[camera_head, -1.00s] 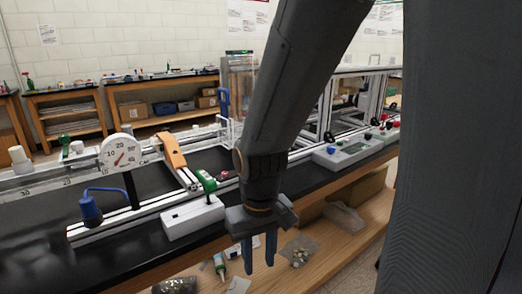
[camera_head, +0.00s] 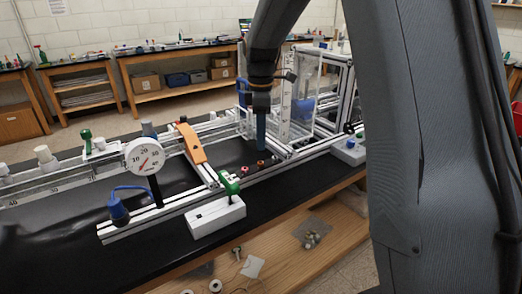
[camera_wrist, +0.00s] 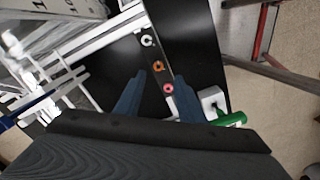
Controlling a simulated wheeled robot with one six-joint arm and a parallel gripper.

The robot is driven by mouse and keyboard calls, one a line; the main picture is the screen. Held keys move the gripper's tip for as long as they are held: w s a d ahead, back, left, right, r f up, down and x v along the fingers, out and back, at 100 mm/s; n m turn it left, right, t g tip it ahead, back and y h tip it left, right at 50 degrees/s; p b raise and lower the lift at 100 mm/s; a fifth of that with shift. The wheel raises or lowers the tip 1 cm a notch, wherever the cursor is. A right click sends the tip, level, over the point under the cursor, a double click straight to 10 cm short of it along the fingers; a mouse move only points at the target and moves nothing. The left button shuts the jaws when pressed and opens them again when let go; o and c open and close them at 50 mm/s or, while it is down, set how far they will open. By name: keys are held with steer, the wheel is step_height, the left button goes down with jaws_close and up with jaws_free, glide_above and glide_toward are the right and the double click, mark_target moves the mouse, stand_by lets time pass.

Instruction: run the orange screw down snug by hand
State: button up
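The orange screw (camera_wrist: 158,67) stands in a dark bar (camera_wrist: 152,53), in the middle of a row. A pale grey screw (camera_wrist: 147,41) is on one side of it and a red screw (camera_wrist: 168,88) on the other. In the head view the orange screw (camera_head: 261,163) shows small, just below my fingers. My gripper (camera_head: 261,151) points down above the bar. In the wrist view my gripper (camera_wrist: 160,76) is open, its two blue fingers apart and nothing held. The orange screw appears between the fingertip lines. I cannot tell the height left between fingertips and screw.
A green toggle clamp (camera_head: 229,186) on a white block stands left of the bar. An orange arch (camera_head: 191,143) and a round dial gauge (camera_head: 144,157) are further left. Aluminium rails and a clear-panelled frame (camera_head: 305,95) stand close behind my gripper.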

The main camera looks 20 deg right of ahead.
mark_target(260, 164)
step_height(260, 164, down, 8)
steer(key=shift+w+r+p, duration=0.15)
steer(key=shift+r+p, duration=0.05)
steer(key=shift+p, duration=0.85)
jaws_close()
